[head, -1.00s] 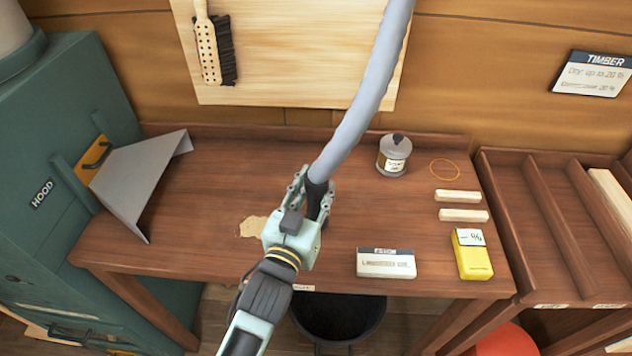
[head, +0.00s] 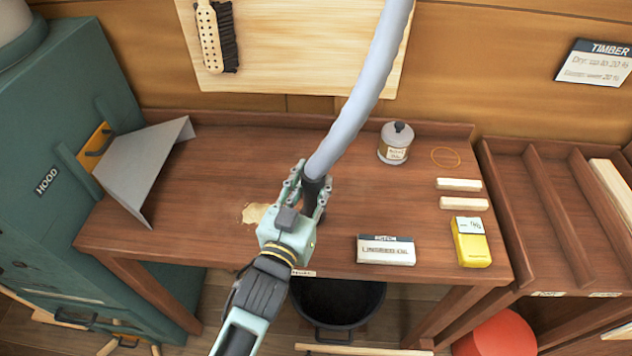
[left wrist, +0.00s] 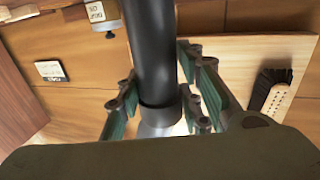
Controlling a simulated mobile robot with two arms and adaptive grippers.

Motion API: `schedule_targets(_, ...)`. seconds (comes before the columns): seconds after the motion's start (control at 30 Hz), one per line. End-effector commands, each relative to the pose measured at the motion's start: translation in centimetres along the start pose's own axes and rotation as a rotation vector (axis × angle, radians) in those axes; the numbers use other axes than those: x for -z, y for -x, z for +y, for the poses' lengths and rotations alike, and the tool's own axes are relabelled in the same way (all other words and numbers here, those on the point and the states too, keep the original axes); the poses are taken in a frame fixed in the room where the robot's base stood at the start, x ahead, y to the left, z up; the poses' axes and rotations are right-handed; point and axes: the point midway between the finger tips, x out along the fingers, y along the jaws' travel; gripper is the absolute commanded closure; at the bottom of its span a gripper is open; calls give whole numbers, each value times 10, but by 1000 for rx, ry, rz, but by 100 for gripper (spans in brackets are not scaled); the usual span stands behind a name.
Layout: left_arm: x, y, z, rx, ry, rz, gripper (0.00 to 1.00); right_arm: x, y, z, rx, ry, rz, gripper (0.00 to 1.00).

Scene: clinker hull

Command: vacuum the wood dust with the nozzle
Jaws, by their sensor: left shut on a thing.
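A grey hose comes down from the top of the head view to the dark nozzle (head: 314,196). My left gripper (head: 308,188) is shut on this nozzle and holds it over the middle of the wooden bench. In the left wrist view the black nozzle (left wrist: 152,60) stands between the green fingers of the left gripper (left wrist: 160,110). A pale patch of wood dust (head: 254,213) lies on the bench just left of the gripper; the hand may hide part of it. The nozzle's mouth is hidden by the hand in the head view. My right gripper is not in view.
A grey hood flap (head: 146,170) juts over the bench's left end. A lidded jar (head: 396,145), a white box (head: 386,251), a yellow block (head: 471,243) and two pale sticks (head: 460,194) stand to the right. A black bin (head: 338,305) is below. The bench's back middle is clear.

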Motion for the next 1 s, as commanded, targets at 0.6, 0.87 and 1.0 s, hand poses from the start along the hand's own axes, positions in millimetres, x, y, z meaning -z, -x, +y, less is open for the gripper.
schedule_targets(0.6, 2, 8, -31, 0, -2, 2, 98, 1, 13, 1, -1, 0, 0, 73)
schedule_targets(0.87, 2, 12, -43, 0, -1, 2, 98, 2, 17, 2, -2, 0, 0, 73)
schedule_targets(1.0, 1, 14, -50, 0, -2, 1, 98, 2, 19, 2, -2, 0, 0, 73)
